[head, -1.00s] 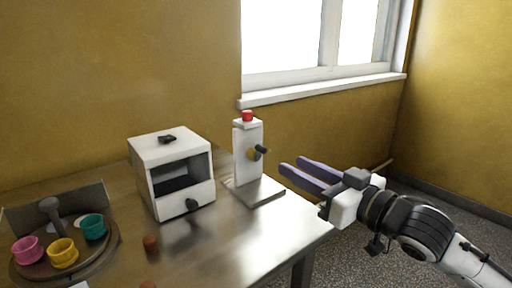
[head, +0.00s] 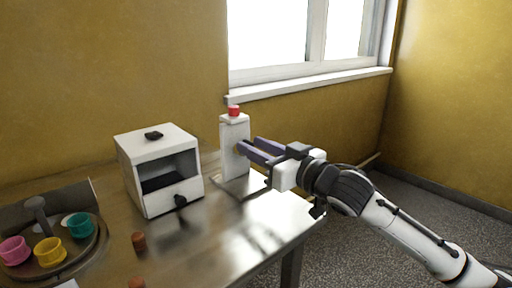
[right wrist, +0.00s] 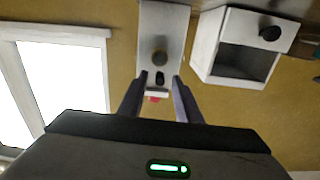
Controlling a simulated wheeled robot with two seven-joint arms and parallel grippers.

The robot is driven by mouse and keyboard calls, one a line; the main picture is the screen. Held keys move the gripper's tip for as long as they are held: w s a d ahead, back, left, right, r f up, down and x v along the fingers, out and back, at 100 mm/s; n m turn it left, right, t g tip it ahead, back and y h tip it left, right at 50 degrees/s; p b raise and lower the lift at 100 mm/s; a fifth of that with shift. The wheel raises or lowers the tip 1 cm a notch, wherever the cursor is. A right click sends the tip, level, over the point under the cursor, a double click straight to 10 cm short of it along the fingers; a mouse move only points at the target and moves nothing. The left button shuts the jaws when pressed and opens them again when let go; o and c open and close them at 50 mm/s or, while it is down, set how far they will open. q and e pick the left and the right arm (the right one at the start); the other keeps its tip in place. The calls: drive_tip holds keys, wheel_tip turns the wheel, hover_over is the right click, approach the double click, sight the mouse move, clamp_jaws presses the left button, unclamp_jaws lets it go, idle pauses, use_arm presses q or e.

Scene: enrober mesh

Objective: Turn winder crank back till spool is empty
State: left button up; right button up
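The winder is a white upright post (head: 234,132) with a red piece (head: 234,111) on top, on a flat base (head: 243,187) near the table's right end. In the right wrist view, the post (right wrist: 164,22) carries a brass-coloured round hub (right wrist: 159,57) and a dark crank handle (right wrist: 160,78). My right gripper (head: 247,146) is open at the winder's front; its fingertips stand on either side of the handle, apparently without gripping it. The fingers hide the crank in the head view. I cannot make out whether thread is on a spool. My left gripper is out of view.
A white open-fronted box (head: 160,170) with dark knobs stands left of the winder. A round tray (head: 93,248) with pink, yellow and teal cups is at the table's left. Small brown pieces (head: 139,241) lie near the front. The table's right edge is close to my arm.

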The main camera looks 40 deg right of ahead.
sight(238, 161)
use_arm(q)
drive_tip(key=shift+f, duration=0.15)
use_arm(e)
clamp_jaws()
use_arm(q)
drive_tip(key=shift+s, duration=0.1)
use_arm(e)
drive_tip(key=shift+n, duration=0.3)
